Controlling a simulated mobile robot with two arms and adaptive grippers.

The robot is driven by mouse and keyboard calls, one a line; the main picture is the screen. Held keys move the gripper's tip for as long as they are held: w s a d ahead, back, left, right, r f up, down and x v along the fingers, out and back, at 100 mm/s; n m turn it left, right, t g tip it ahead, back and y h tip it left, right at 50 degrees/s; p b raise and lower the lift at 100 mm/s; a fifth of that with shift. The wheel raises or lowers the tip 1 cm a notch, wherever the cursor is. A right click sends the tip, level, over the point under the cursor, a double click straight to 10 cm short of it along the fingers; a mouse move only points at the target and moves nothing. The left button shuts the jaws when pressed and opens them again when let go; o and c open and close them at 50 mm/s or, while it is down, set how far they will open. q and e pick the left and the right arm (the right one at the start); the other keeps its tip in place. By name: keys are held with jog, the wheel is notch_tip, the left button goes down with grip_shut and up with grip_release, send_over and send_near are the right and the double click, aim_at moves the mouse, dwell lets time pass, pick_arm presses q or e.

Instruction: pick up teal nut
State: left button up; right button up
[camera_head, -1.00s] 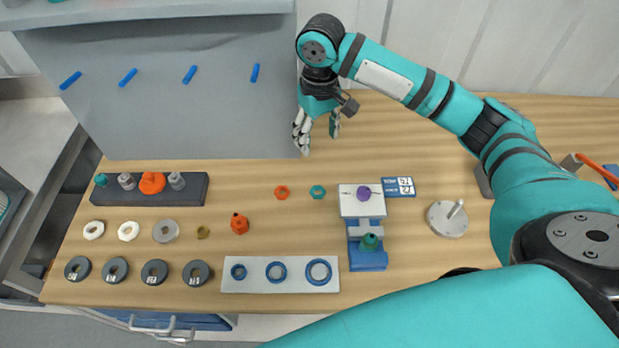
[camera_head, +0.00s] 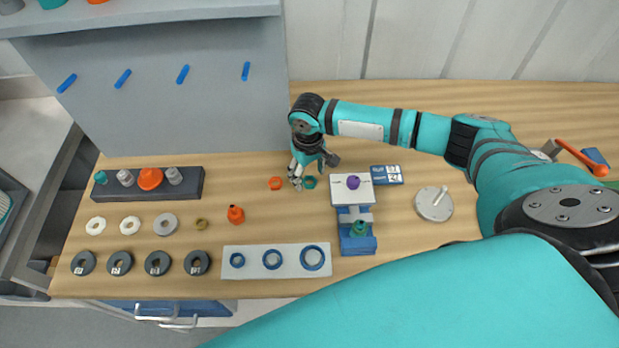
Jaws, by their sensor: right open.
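The teal nut (camera_head: 310,182) lies flat on the wooden table, just right of the orange nut (camera_head: 276,183). My right gripper (camera_head: 304,180) is open and low over the table, pointing down at the teal nut. Its fingers are close around or beside the nut; I cannot tell whether they touch it. My left gripper is not in view.
A white and blue stand (camera_head: 352,190) with a purple knob is close on the right. A white plate (camera_head: 322,256) with blue rings lies in front. A grey panel (camera_head: 190,110) rises behind. An orange bottle-like part (camera_head: 235,214) stands at front left.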

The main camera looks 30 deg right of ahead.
jog(key=shift+f, duration=0.9)
jog(key=c, duration=0.9)
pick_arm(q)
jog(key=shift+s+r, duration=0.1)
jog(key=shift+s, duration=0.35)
pick_arm(e)
jog(key=shift+r, duration=0.2)
